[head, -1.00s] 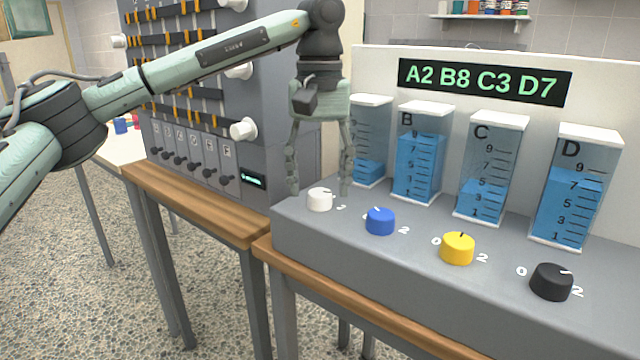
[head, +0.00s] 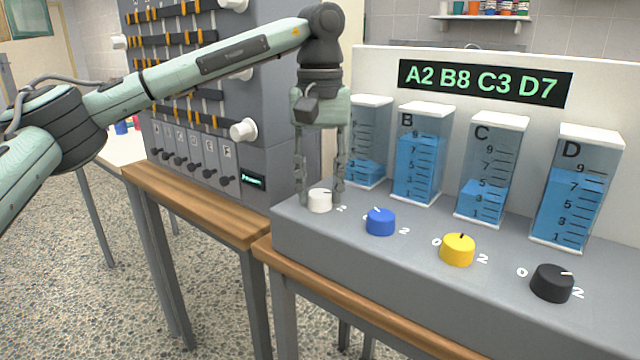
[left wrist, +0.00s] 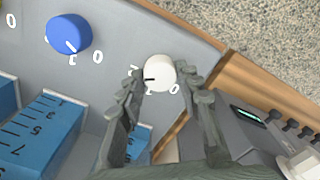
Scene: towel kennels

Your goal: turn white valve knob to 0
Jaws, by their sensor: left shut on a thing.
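The white valve knob (head: 319,201) sits at the left end of the grey valve panel (head: 400,262). My left gripper (head: 320,200) reaches down from above with a finger on each side of the knob, shut on it. In the left wrist view the white knob (left wrist: 159,73) sits between the fingertips (left wrist: 160,80). Its dark pointer mark faces left, toward the "2" side, away from the "0" on the right. The display (head: 485,82) reads A2 B8 C3 D7. My right gripper is not in view.
Blue (head: 380,222), yellow (head: 457,250) and black (head: 552,283) knobs stand along the panel to the right. Tanks B (head: 418,150), C (head: 490,170) and D (head: 574,190) with blue liquid stand behind. A grey cabinet (head: 285,110) stands close on the left.

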